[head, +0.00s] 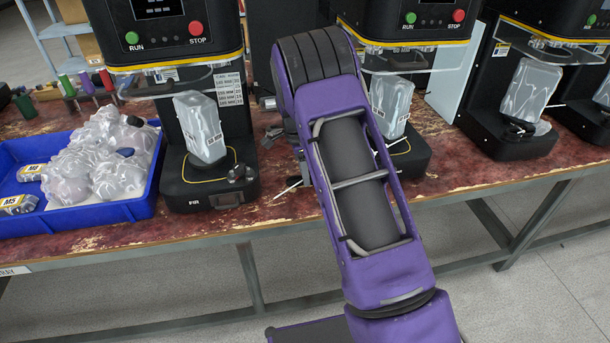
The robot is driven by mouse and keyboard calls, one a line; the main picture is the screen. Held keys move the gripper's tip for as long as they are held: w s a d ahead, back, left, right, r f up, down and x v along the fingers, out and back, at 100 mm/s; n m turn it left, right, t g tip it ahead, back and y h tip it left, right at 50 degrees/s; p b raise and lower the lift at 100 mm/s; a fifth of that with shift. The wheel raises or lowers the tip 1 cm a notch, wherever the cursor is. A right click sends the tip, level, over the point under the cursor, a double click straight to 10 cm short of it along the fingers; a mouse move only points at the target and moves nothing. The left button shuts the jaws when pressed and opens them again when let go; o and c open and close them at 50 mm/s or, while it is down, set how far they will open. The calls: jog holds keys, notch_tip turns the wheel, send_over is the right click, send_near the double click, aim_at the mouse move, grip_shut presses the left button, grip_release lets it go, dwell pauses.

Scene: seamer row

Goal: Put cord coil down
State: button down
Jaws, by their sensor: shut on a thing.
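My purple arm reaches up over the bench in the middle of the head view, and its forearm and wrist hide whatever lies behind them. I cannot make out a cord coil anywhere. A small dark grey shape (273,136) shows just left of the arm above the bench top, but I cannot tell what it is.
The worn red bench (215,222) carries several black seamer machines, one at left (205,190) and one at far right (515,125). A blue tray (105,213) with clear bags and labelled pieces stands at left. Spools (86,82) stand behind it. Bare bench shows right of the arm.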

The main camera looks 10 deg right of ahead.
aim_at(299, 176)
jog(key=shift+f, duration=0.65)
jog(key=shift+f, duration=0.15)
jog(key=shift+c, duration=1.7)
grip_release()
notch_tip(299, 176, up, 12)
jog(key=a+p, duration=0.1)
jog(key=shift+a, duration=0.2)
